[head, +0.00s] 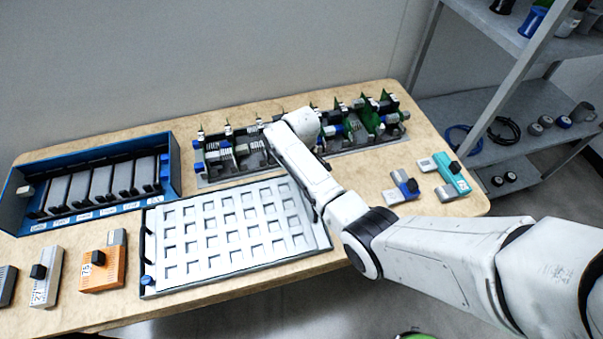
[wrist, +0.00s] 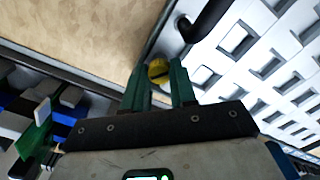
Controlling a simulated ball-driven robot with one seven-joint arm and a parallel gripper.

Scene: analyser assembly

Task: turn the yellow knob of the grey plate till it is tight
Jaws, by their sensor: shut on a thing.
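The grey plate (head: 236,266), with rows of square recesses, lies flat on the table in the head view. Its edge and recesses also show in the wrist view (wrist: 207,52). The yellow knob (wrist: 158,71) sits at the plate's edge, between the green fingertips of my gripper (wrist: 159,68), which is shut on it. A black handle on the plate (wrist: 207,22) is close beside the knob. In the head view my arm hides the knob and most of my gripper. How tight the knob is cannot be seen.
A blue rack (head: 110,211) of grey modules stands at the left. A long tray of circuit boards (head: 345,148) lies behind the plate. Orange (head: 103,268) and teal (head: 452,180) modules lie near the table's front and right. Bare table (head: 385,155) shows at the right.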

